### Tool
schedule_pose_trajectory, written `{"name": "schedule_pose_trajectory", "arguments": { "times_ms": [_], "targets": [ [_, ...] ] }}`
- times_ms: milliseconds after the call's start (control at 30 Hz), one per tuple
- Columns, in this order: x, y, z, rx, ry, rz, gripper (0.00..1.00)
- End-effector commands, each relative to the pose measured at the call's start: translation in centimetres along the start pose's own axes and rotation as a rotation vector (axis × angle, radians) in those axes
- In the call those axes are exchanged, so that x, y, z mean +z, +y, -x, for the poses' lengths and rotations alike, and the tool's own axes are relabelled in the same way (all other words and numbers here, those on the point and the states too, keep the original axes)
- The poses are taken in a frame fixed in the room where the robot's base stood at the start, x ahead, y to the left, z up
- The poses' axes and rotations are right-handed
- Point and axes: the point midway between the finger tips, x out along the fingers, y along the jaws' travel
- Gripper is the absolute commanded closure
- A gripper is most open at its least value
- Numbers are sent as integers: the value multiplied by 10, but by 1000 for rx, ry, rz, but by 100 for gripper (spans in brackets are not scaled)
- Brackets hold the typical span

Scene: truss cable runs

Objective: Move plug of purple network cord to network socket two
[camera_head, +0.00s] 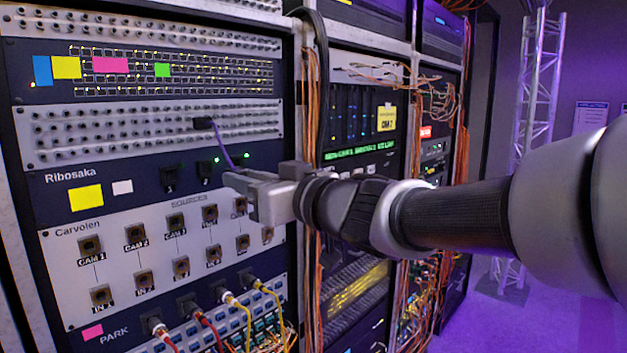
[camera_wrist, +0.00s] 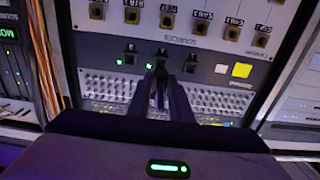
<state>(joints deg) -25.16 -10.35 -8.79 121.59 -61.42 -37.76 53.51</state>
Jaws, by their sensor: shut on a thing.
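The purple network cord (camera_head: 224,145) runs from a dark plug (camera_head: 203,123) in the upper jack strip down to my gripper (camera_head: 232,181), where its lower end is hidden. My gripper's fingers also show in the wrist view (camera_wrist: 162,86), closed on a small dark thing that I take for the cord's plug. It is close in front of the Ribosaka panel, around the row of network sockets. Two dark sockets, the left one (camera_head: 169,180) and the one to its right (camera_head: 205,170), show left of my fingers. Whether the held plug touches a socket cannot be told.
Green lights (camera_head: 217,158) glow beside the sockets. Below is the Carvolen panel (camera_head: 120,290) with labelled CAM sockets. Red and yellow cords (camera_head: 240,306) hang from plugs at the bottom. Orange cable bundles (camera_head: 309,140) run down the rack edge right of my gripper.

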Motion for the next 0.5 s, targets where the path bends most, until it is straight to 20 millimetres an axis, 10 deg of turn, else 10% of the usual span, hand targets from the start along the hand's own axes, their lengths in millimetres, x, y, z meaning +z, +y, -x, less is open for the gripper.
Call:
{"name": "schedule_pose_trajectory", "arguments": {
  "times_ms": [500],
  "targets": [
    [1, -5, -36, -9, 0, -1, 100]
  ]
}}
